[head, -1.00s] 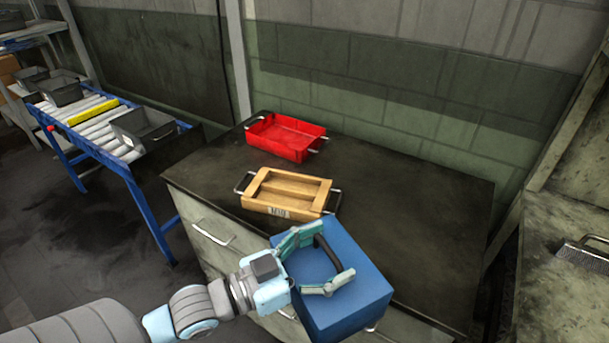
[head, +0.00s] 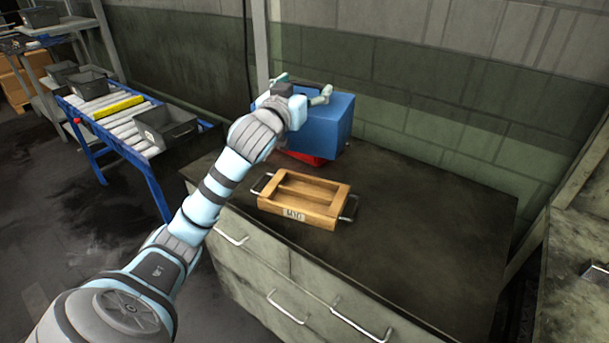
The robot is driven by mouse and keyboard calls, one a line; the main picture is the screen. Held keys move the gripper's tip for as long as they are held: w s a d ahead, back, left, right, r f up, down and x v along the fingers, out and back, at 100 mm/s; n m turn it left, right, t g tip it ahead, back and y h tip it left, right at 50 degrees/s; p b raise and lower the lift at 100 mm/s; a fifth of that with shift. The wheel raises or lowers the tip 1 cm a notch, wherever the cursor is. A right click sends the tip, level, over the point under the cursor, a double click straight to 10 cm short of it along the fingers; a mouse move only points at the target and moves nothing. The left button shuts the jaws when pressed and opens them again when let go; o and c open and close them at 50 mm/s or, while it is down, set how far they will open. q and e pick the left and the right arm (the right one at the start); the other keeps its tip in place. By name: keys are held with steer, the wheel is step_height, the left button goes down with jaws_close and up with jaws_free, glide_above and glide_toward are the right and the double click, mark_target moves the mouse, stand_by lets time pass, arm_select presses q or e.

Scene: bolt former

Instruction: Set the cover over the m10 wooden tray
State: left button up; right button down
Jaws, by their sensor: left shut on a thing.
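The wooden tray (head: 335,208) with metal side handles and a label reading M10 sits on the dark cabinet top, open and uncovered. The blue box-shaped cover (head: 328,128) is at the back, over the red tray (head: 303,158), away from the wooden tray. My left gripper (head: 302,90) is shut on the cover's dark top handle, partly hidden by my own wrist. The cover hides most of the red tray; only a red strip shows below it. I cannot tell whether they touch. My right gripper is not in view.
The cabinet top (head: 430,220) is clear to the right of the wooden tray. A wall stands behind it. A roller conveyor (head: 112,108) with dark bins (head: 168,130) is at the left. Another worktop (head: 580,230) is at the right edge.

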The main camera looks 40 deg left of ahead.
arm_select(q)
step_height(320, 180, down, 17)
steer(key=b, duration=0.4)
steer(key=shift+w+f, duration=0.1)
steer(key=o, duration=1.6)
steer(key=shift+c, duration=0.2)
steer(key=v, duration=1.2)
steer(key=shift+p, duration=0.35)
